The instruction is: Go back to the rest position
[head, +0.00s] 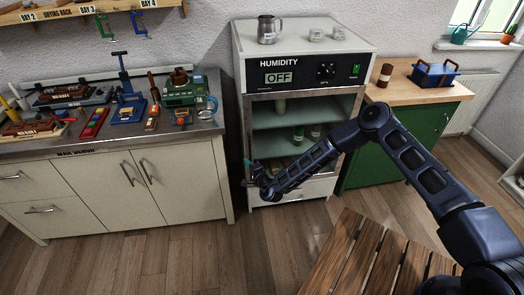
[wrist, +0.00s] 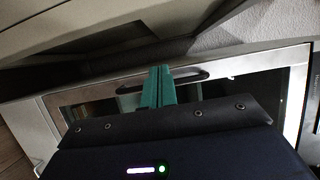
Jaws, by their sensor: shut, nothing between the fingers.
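My gripper (head: 247,163) is at the left front edge of the humidity cabinet (head: 243,75), at the end of my outstretched dark arm. In the wrist view its teal fingers (wrist: 158,86) are closed together with nothing between them. A dark bar handle (wrist: 190,75) on a pale-framed panel (wrist: 230,68) shows just behind the fingertips. I cannot tell whether the fingers touch it. The cabinet's display reads OFF.
A workbench (head: 90,195) crowded with tools stands left. A green cabinet (head: 415,140) with a blue toolbox (head: 434,75) stands right. A slatted wooden table (head: 345,255) is below my arm. A metal jug (head: 268,29) stands on the humidity cabinet. Floor at lower left is clear.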

